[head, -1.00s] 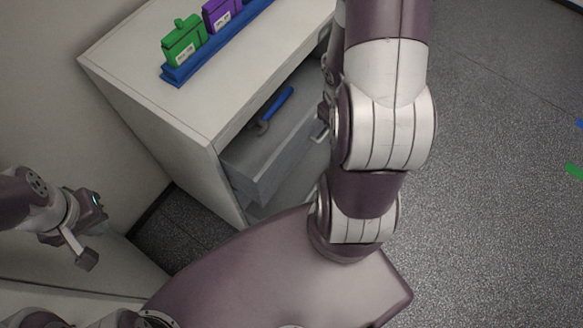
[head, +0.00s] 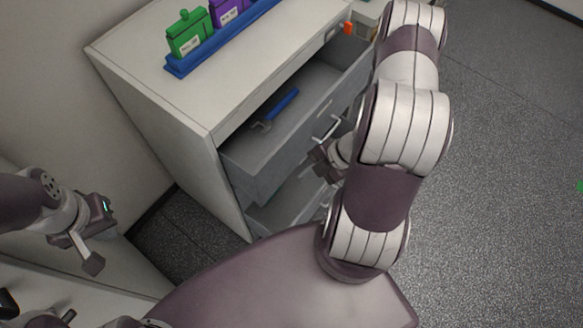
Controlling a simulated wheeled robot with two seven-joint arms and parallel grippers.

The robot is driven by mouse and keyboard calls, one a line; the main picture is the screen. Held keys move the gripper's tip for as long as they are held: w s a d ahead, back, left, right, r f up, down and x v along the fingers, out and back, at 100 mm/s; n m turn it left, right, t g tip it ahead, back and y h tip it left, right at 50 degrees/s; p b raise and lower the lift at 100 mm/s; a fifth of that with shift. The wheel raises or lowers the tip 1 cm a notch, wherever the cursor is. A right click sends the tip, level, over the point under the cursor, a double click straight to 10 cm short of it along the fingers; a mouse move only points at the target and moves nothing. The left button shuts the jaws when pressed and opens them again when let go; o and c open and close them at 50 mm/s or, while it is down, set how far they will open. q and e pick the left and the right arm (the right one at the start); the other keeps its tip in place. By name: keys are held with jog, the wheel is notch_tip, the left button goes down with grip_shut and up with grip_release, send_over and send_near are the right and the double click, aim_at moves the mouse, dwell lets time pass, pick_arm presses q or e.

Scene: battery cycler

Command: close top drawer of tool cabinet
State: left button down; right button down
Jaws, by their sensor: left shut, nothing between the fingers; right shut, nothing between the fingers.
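The tool cabinet (head: 160,112) is a pale box at the upper left. Its top drawer (head: 262,165) is pulled out and holds a wrench with a blue handle (head: 282,104). A metal handle (head: 328,128) sits on the drawer's front. My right gripper (head: 322,162) is just in front of the drawer front, below the handle, and looks shut and empty. I cannot tell whether it touches the drawer. My arm hides part of the area to its right. My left gripper (head: 95,240) is at the lower left, away from the cabinet, shut and empty.
On the cabinet top, a blue tray (head: 183,69) holds a green battery (head: 188,36) and a purple one (head: 230,10). A lower open space (head: 272,213) shows beneath the top drawer. A small orange item (head: 348,28) is at the cabinet's far corner.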

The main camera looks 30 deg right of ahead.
jog(key=shift+w+a+f+p, duration=0.15)
jog(key=shift+w+a+f, duration=0.2)
jog(key=shift+w, duration=0.35)
jog(key=shift+w+a+f+p, duration=0.15)
jog(key=shift+w+a, duration=0.3)
jog(key=shift+w, duration=0.3)
jog(key=shift+w+a+f+p, duration=0.1)
jog(key=shift+w+a+f, duration=0.25)
jog(key=shift+w, duration=0.35)
jog(key=shift+r, duration=0.1)
jog(key=w+a, duration=0.4)
jog(key=w, duration=0.6)
jog(key=shift+p, duration=0.4)
jog(key=shift+w+a+r, duration=0.1)
jog(key=shift+a, duration=0.05)
